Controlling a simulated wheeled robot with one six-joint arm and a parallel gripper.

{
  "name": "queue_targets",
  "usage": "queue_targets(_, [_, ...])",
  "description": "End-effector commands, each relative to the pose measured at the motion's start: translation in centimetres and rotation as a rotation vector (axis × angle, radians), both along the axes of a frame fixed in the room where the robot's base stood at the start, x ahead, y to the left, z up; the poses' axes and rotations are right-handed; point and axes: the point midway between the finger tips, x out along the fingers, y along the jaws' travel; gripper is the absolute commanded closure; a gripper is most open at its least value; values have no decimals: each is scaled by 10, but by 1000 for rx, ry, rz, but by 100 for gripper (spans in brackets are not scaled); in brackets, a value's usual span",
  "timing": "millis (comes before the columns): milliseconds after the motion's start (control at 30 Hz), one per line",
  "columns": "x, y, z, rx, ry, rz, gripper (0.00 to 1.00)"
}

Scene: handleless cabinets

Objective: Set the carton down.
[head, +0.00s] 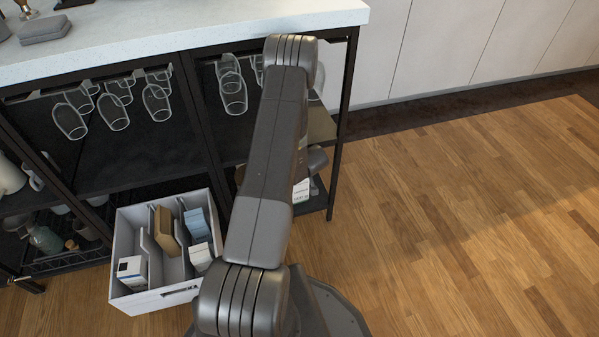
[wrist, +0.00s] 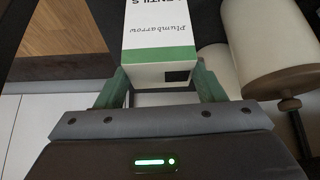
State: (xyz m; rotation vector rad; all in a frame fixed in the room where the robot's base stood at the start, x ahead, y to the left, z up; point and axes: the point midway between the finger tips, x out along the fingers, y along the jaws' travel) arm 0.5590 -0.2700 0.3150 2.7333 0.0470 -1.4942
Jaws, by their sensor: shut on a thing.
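The carton (wrist: 160,45) is white with a green band and reads "Plumbarrow" and part of "LENTILS". In the wrist view it sits between the two green fingers of my gripper (wrist: 160,80), which is shut on it. In the head view a small white part of the carton (head: 301,190) shows at the right end of the open rack, near the lower shelf (head: 314,203). My arm hides most of my gripper there. I cannot tell whether the carton touches the shelf.
Two pale canisters with wooden bases or lids (wrist: 268,38) stand close right of the carton. Stemmed glasses (head: 232,92) hang under the counter. A white divided bin (head: 120,235) holding several boxes is on the floor at left. The wooden floor (head: 450,220) at right is clear.

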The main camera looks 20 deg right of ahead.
Motion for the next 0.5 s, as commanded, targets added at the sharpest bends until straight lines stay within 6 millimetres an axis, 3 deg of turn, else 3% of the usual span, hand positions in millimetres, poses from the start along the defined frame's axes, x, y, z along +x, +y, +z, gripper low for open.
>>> queue_targets(33, [0, 0, -2, 0, -1, 0, 100])
queue_targets(67, [0, 0, -2, 0, 0, 0, 34])
queue_targets(133, [0, 0, -2, 0, 0, 0, 20])
queue_targets(167, [0, 0, -2, 0, 0, 0, 14])
queue_targets(500, [0, 0, 1, 0, 0, 0, 14])
